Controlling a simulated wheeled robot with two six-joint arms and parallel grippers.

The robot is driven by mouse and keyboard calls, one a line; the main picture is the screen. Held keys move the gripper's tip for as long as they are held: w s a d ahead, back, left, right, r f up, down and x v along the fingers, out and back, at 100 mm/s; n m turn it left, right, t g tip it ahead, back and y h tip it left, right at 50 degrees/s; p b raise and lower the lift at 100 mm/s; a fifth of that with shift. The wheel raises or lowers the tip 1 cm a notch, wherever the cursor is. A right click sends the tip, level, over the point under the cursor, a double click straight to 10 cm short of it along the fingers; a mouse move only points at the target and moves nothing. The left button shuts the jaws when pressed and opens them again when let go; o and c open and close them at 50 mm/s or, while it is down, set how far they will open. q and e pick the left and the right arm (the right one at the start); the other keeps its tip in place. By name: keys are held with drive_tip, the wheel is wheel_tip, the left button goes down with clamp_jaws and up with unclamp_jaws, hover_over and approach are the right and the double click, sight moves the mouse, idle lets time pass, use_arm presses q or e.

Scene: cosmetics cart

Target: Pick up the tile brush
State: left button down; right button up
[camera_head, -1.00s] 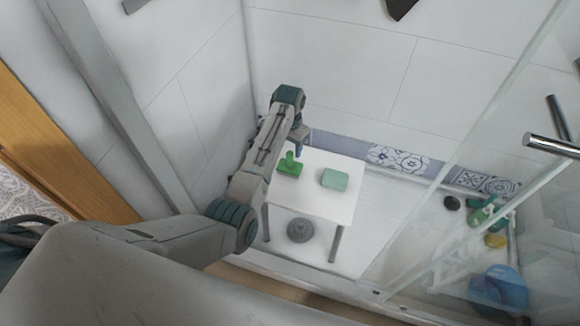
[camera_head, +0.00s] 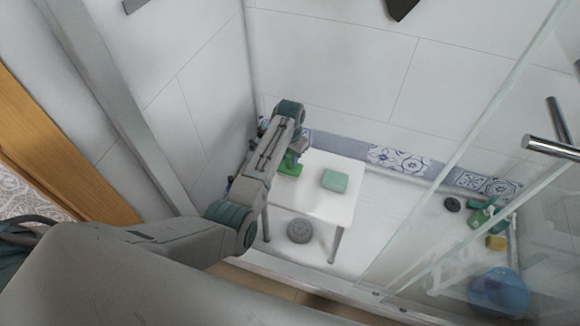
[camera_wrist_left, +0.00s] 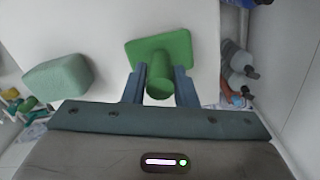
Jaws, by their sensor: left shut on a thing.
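The green tile brush (camera_wrist_left: 174,47) lies on the white table (camera_head: 325,205), its flat base down and its round handle pointing toward my left gripper (camera_wrist_left: 160,84) in the left wrist view. The two blue-grey fingers stand on either side of the handle and are shut on it. In the head view the brush (camera_head: 289,168) is partly hidden behind my left arm, near the table's left back part. My right gripper is not in view.
A pale green block (camera_head: 335,181) sits on the table right of the brush; it also shows in the left wrist view (camera_wrist_left: 57,77). A grey round thing (camera_head: 299,230) is under the table. A glass panel and bottles (camera_head: 484,216) are at right.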

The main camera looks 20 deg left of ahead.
use_arm(q)
drive_tip(key=shift+r, duration=0.15)
